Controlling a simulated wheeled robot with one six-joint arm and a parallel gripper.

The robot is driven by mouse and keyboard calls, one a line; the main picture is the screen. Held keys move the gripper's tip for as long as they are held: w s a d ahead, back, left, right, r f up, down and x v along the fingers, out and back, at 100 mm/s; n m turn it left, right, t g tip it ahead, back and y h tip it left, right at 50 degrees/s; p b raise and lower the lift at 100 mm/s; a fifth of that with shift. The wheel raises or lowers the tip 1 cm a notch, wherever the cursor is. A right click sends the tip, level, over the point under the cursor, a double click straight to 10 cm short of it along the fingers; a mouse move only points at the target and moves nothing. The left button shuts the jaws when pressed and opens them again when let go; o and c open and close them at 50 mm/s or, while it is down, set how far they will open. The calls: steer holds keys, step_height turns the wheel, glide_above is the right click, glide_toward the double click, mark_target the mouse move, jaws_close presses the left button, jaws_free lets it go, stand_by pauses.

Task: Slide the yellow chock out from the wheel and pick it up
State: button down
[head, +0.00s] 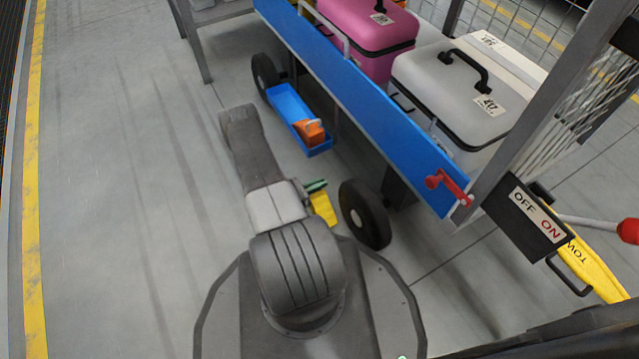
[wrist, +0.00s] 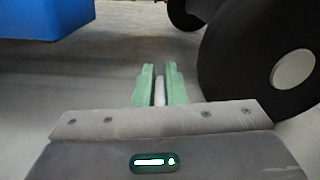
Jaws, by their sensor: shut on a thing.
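The yellow chock (head: 326,208) is on the left of the near black cart wheel (head: 365,215) in the head view, partly hidden by my gripper. I cannot tell whether it touches the wheel. My gripper (head: 318,186) has green fingers and is low by the floor, shut on the chock. In the wrist view the fingers (wrist: 159,88) have a narrow pale upright piece between them, apparently part of the chock; its yellow body is hidden there. The wheel (wrist: 265,60) stands to the right of the fingers in the wrist view.
A blue tray (head: 283,101) with an orange item (head: 309,132) is on the floor beyond my gripper. Floor at left is clear.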

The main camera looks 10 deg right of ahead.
steer(key=c, duration=1.4)
jaws_free()
steer(key=p+v, duration=0.2)
steer(key=v, duration=1.2)
steer(key=shift+p, duration=0.4)
steer(key=shift+d, duration=0.2)
steer(key=b+x, duration=0.2)
steer(key=x, duration=1)
steer(key=shift+w+d, duration=0.1)
